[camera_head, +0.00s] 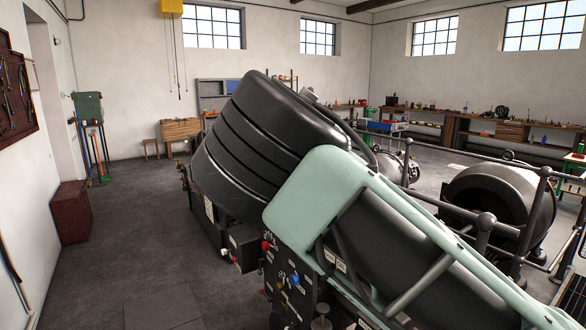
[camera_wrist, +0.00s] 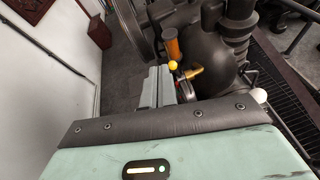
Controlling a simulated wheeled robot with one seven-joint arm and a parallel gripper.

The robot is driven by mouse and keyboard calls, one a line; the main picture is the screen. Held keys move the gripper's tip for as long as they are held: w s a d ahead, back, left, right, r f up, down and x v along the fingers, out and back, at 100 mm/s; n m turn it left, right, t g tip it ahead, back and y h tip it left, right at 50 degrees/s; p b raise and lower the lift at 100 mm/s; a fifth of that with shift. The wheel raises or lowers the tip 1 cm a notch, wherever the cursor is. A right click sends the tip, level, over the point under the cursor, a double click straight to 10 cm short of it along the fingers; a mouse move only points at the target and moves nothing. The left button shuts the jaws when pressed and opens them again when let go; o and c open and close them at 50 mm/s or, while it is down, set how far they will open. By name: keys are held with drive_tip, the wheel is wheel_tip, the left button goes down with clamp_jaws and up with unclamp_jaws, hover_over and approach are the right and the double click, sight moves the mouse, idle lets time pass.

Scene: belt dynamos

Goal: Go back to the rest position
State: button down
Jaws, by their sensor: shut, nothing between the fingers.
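In the wrist view, my gripper (camera_wrist: 156,78) is shut, its pale green fingers side by side with nothing between them. Just beyond the fingertips, to the right, are an orange handle (camera_wrist: 172,46), a yellow ball knob (camera_wrist: 173,65) and a brass-coloured lever (camera_wrist: 193,72) on a dark machine (camera_wrist: 210,45). I cannot tell whether the fingers touch any of these. In the head view my gripper is not seen; my own arm fills the middle and lower right, hiding much of the machine behind.
A control panel (camera_head: 284,283) with coloured knobs shows low beside my arm. A dark round machine (camera_head: 495,205) stands right, behind a metal railing (camera_head: 428,200). A brown box (camera_head: 71,212) is by the left wall. The grey floor (camera_head: 125,225) at left is clear. Workbenches (camera_head: 505,132) line the back.

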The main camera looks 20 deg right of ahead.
idle(0.5)
drive_tip(key=s+d+f+m+g+h+b, duration=0.1)
drive_tip(key=s+d+f+m+h, duration=0.15)
drive_tip(key=f+m, duration=0.6)
drive_tip(key=s+a+f+m+g+b, duration=0.2)
drive_tip(key=s+a+f+m+g, duration=0.25)
drive_tip(key=s+f+m, duration=0.45)
drive_tip(key=s+a+m+g+y, duration=0.1)
drive_tip(key=s+a+m+g, duration=0.1)
drive_tip(key=s+a, duration=0.35)
drive_tip(key=s+a+f+m+g+y+b, duration=0.1)
drive_tip(key=s+a+m, duration=0.15)
drive_tip(key=s, duration=0.55)
drive_tip(key=s+a+m+g+y, duration=0.1)
drive_tip(key=s+a+m+g, duration=0.2)
drive_tip(key=s, duration=0.4)
drive_tip(key=s+a+m+g+b, duration=0.1)
drive_tip(key=s+a+m+g, duration=0.1)
drive_tip(key=s, duration=1.6)
drive_tip(key=shift+a+r+m+h, duration=0.15)
drive_tip(key=shift+a+m+h, duration=0.2)
drive_tip(key=shift+a+m, duration=0.05)
